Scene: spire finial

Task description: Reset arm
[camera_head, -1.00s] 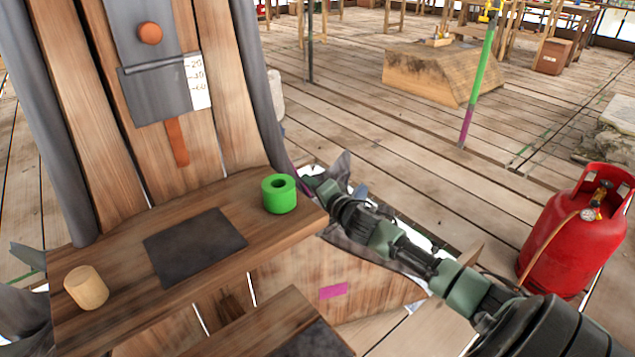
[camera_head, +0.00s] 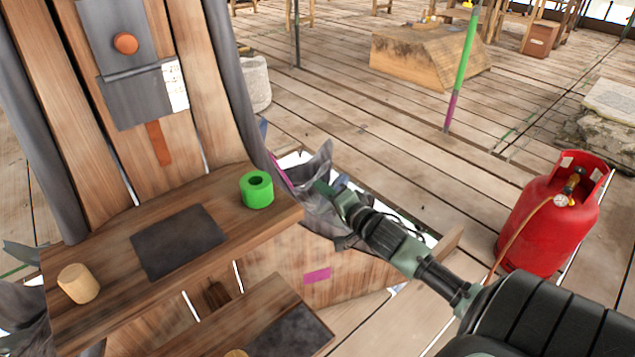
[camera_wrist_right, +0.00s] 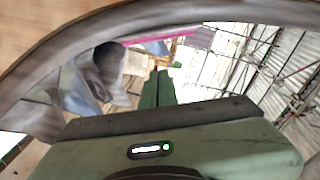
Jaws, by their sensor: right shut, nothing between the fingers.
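My right gripper (camera_head: 318,186) is right of the wooden shelf (camera_head: 110,310), in front of crumpled grey cloth (camera_head: 316,205). Its green fingers (camera_wrist_right: 157,88) are together in the right wrist view, with nothing between them. It is apart from the green ring (camera_head: 257,190), which stands upright on the shelf's right end. A pale wooden cylinder (camera_head: 78,283) stands at the shelf's left end. A dark square pad (camera_head: 180,241) lies between them. My left gripper is not in view.
A red gas cylinder (camera_head: 548,225) stands on the plank floor at the right, near my right arm. A green and purple pole (camera_head: 462,70) and a wooden block (camera_head: 420,62) stand farther back. Open floor lies between them and the shelf. A lower wooden step (camera_head: 225,330) is in front.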

